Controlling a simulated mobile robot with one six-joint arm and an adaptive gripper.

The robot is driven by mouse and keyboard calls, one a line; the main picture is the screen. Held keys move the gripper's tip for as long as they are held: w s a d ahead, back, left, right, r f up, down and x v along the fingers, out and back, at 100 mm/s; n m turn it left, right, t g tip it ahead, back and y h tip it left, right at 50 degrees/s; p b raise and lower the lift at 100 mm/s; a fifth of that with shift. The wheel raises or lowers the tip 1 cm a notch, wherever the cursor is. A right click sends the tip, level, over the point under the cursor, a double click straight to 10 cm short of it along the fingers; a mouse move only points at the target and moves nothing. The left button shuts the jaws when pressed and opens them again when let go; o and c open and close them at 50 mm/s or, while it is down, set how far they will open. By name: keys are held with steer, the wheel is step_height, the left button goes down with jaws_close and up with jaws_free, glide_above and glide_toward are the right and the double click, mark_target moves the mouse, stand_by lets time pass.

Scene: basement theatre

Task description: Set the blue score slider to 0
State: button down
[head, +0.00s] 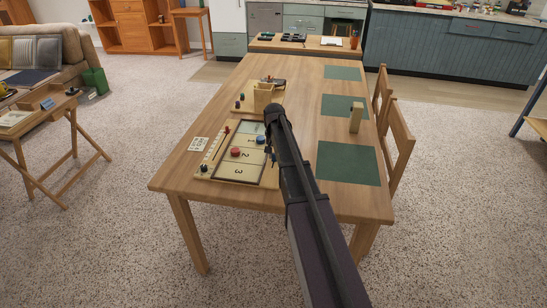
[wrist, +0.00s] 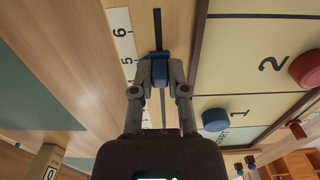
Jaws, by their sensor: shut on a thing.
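The blue score slider (wrist: 159,68) sits in a dark straight slot (wrist: 157,25) beside a pale number strip (wrist: 118,20) in the wrist view. It is level with about the 5, with the 6 further up the strip. My gripper (wrist: 160,72) is shut on the slider, one finger on each side. The 0 mark is not visible in the wrist view. In the head view the game board (head: 216,178) lies on the wooden table, and my arm hides the fingertips and most of the blue slider's side.
A red puck (wrist: 306,69) and a blue puck (wrist: 215,120) lie on the board beside the slot. On the table (head: 180,172) are green mats (head: 347,164), a wooden block (head: 356,117) and a wooden holder (head: 263,97). Chairs (head: 399,140) stand at the right.

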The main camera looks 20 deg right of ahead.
steer(key=w+d, duration=0.2)
steer(key=w, duration=0.2)
steer(key=w+d, duration=0.3)
steer(key=w, duration=0.2)
steer(key=w+d, duration=0.3)
steer(key=w, duration=0.1)
steer(key=shift+w, duration=0.35)
steer(key=c, duration=0.6)
jaws_free()
steer(key=shift+c, duration=0.2)
steer(key=shift+a, duration=0.1)
steer(key=s+a, duration=0.3)
steer(key=s, duration=0.2)
steer(key=s+a, duration=0.2)
steer(key=s, duration=0.3)
steer(key=s+a+r+p, duration=0.1)
steer(key=s+a, duration=0.2)
steer(key=s, duration=0.2)
steer(key=shift+s+a, duration=0.1)
steer(key=shift+a, duration=0.2)
step_height(320, 180, up, 13)
steer(key=p, duration=1.3)
steer(key=s+a+n, duration=0.2)
steer(key=s+n, duration=0.7)
steer(key=n, duration=0.7)
steer(key=shift+a+f, duration=0.15)
steer(key=shift+a, duration=0.2)
